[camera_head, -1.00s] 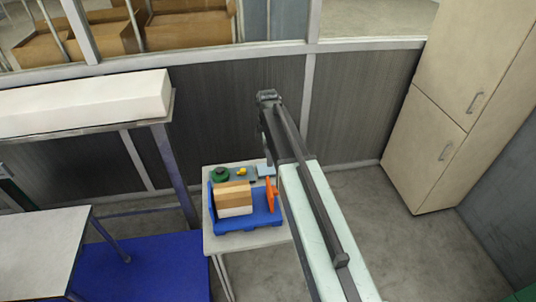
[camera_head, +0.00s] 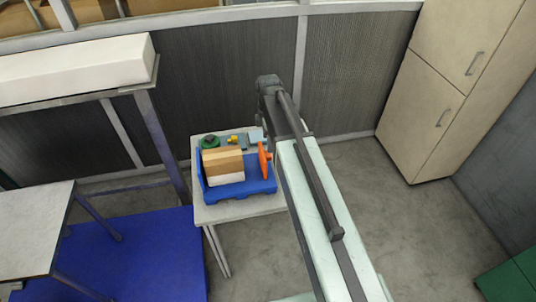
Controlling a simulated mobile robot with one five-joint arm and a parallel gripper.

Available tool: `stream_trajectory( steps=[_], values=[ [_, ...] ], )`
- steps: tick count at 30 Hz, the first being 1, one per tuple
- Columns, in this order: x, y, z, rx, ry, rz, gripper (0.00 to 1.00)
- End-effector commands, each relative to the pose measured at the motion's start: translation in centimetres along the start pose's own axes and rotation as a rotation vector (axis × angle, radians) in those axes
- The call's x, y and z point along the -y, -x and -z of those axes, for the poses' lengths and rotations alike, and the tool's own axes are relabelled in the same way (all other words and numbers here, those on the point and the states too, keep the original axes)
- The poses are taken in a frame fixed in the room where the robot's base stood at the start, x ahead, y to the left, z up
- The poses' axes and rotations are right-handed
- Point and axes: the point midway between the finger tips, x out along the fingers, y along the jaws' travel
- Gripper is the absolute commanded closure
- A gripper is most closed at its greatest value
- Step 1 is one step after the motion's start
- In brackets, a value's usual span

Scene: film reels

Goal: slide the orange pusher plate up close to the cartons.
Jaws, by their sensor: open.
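The orange pusher plate (camera_head: 264,160) stands upright at the right end of a blue tray (camera_head: 240,190). The cartons (camera_head: 223,166), tan and white with a brown one among them, sit together in the left part of the tray, with a gap between them and the plate. My arm reaches out to the right of the tray. My gripper at its far end is hidden or too small to make out, so I cannot see its fingers or whether they touch the plate.
The tray sits on a small pale table (camera_head: 205,214). Behind it lie a green round thing (camera_head: 209,142), a small yellow piece (camera_head: 233,139) and a grey-blue block (camera_head: 256,136). A tall beige cabinet (camera_head: 430,100) stands at the right. The floor between is clear.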

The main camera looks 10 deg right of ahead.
Motion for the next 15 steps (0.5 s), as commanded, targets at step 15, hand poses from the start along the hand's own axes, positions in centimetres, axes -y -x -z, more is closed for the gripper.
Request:
stream_trajectory(
  steps=[15],
  values=[
    [0.0,-6.8,0.0,0.000,0.000,0.000,0.38]
  ],
)
